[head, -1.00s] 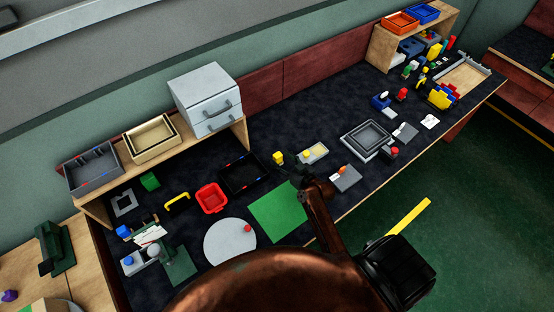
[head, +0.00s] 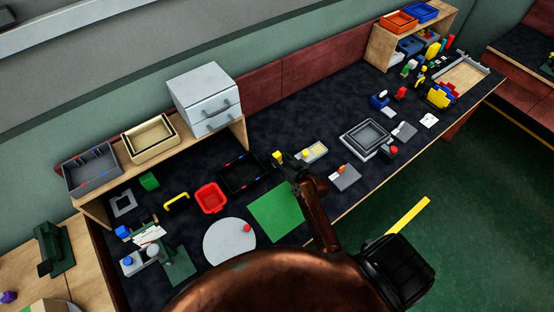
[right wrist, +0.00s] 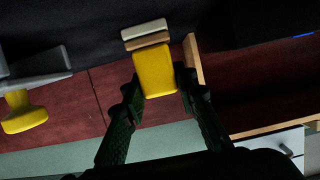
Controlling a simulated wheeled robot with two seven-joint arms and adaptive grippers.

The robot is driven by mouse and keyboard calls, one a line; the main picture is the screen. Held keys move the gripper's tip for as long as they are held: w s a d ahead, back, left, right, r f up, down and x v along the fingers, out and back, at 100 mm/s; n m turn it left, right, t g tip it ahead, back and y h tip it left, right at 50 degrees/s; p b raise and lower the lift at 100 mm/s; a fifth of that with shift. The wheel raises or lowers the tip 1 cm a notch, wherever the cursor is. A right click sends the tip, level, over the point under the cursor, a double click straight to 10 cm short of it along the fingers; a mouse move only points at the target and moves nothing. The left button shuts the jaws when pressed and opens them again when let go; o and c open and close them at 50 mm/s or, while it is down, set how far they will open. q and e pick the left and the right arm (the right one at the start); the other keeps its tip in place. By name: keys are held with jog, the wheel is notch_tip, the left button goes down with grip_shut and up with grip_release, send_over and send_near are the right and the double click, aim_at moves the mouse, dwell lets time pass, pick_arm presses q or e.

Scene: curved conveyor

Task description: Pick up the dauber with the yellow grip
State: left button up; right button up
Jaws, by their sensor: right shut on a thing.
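The dauber with the yellow grip (head: 277,155) is on or just above the dark bench top, behind the green mat. In the right wrist view it shows as a yellow block (right wrist: 154,72) with a wood-coloured band and a pale pad at its far end. My right gripper (head: 287,160) has its dark fingers (right wrist: 158,82) on both sides of the yellow grip, shut on it. Whether the pad touches the bench is not clear. My left gripper is not in view.
A black bin (head: 240,174) and a red bin (head: 211,198) stand at the left. A green mat (head: 274,212) lies in front. Bare bench lies behind the dauber.

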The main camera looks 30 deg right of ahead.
jog(key=shift+c, duration=1.2)
jog(key=shift+r, duration=0.1)
jog(key=shift+r, duration=0.6)
jog(key=s+a+r+p, duration=0.1)
jog(key=s+a+r, duration=0.1)
jog(key=s+r, duration=0.4)
jog(key=s+a+r+p, duration=0.1)
jog(key=s+a+r, duration=0.2)
jog(key=s+r, duration=0.2)
jog(key=shift+s+a+r, duration=0.3)
jog(key=shift+s+r, duration=0.05)
jog(key=shift+s, duration=0.55)
